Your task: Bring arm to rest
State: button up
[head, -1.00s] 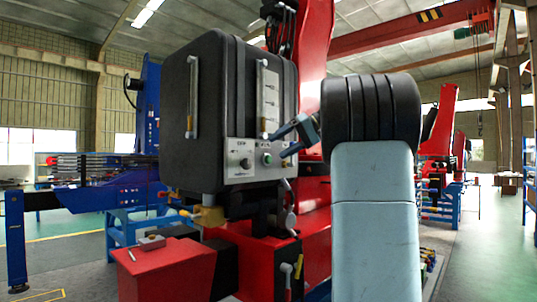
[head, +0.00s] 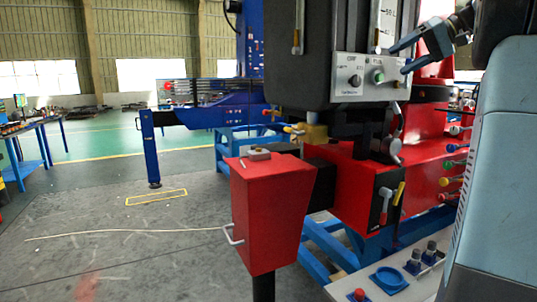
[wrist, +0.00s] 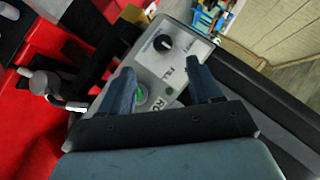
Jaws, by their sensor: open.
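My gripper (head: 404,60) is at the upper right of the head view, with my pale blue arm along the right edge. Its two blue-grey fingers are apart and empty, pointing left at the control panel (head: 351,90). In the wrist view the open fingers (wrist: 166,90) lie on either side of the panel's green button (wrist: 140,94), with a black knob (wrist: 163,43) beyond them. I cannot tell whether a fingertip touches the panel.
A red box (head: 268,205) stands in front. Open floor (head: 110,240) lies at the left.

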jog(key=s+a+f+m+g+h, duration=0.2)
jog(key=s+a+f+h, duration=0.3)
jog(key=s+a+f, duration=0.85)
jog(key=s+a+f+n+h, duration=0.1)
jog(key=s+a+f+h, duration=0.1)
jog(key=s+f, duration=0.4)
jog(key=s+a+f+n+t+h, duration=0.1)
jog(key=s+a+f+h, duration=0.1)
jog(key=s+f, duration=0.5)
notch_tip(320, 180, down, 4)
jog(key=shift+a+f+h, duration=0.2)
jog(key=shift+a+h, duration=0.1)
jog(key=shift+a, duration=0.6)
